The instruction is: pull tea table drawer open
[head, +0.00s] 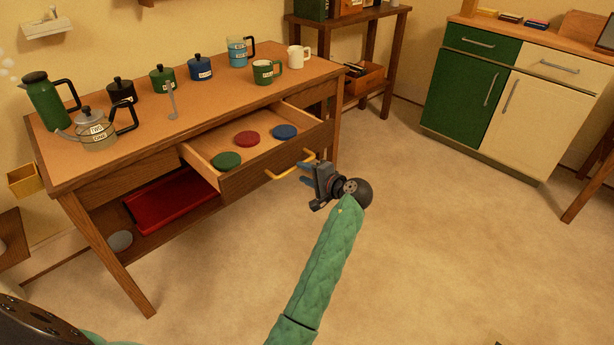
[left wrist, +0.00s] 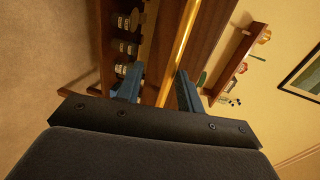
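The wooden tea table (head: 150,132) stands at the left of the head view. Its drawer (head: 262,172) stands well out from the table front and shows its inside, with green, red and blue discs. A brass bar handle (head: 283,173) is on the drawer front. My left gripper (head: 306,173) is at the handle's right end in the head view. In the left wrist view its two blue fingers (left wrist: 157,84) are apart, and the handle (left wrist: 181,50) runs between them, closer to the right finger. I cannot tell if they touch. My right gripper is not in view.
On the table top stand a green pot (head: 48,103), a kettle (head: 95,130), lidded jars and mugs. A red tray (head: 170,198) lies on the lower shelf. A green and cream cabinet (head: 470,90) stands at the right. The floor (head: 440,250) before the drawer is clear.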

